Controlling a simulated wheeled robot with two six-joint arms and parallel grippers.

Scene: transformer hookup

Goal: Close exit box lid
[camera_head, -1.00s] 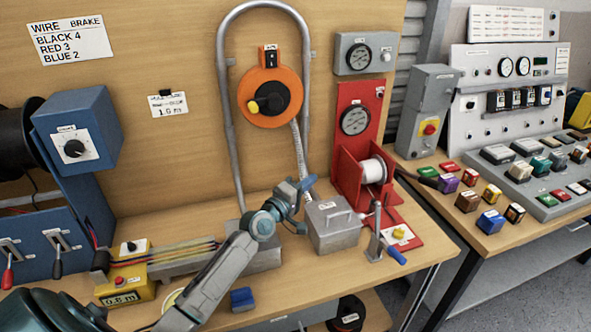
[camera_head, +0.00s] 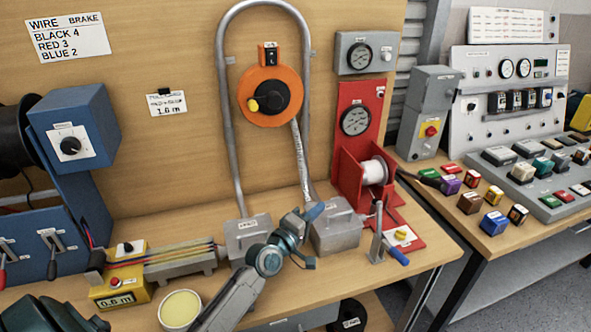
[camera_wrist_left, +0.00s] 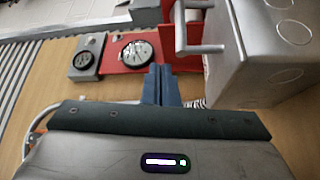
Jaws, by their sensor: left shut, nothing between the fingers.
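I cannot tell whether that box's lid is fully down. My right gripper is not in view.
The conduit (camera_head: 231,100) rises behind the boxes. A red spool stand (camera_head: 352,185) and a blue-handled crank (camera_head: 385,245) are close on the right. A yellow meter (camera_head: 118,290), a round yellow-topped tin (camera_head: 180,310) and coloured wires (camera_head: 180,252) lie to the left.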

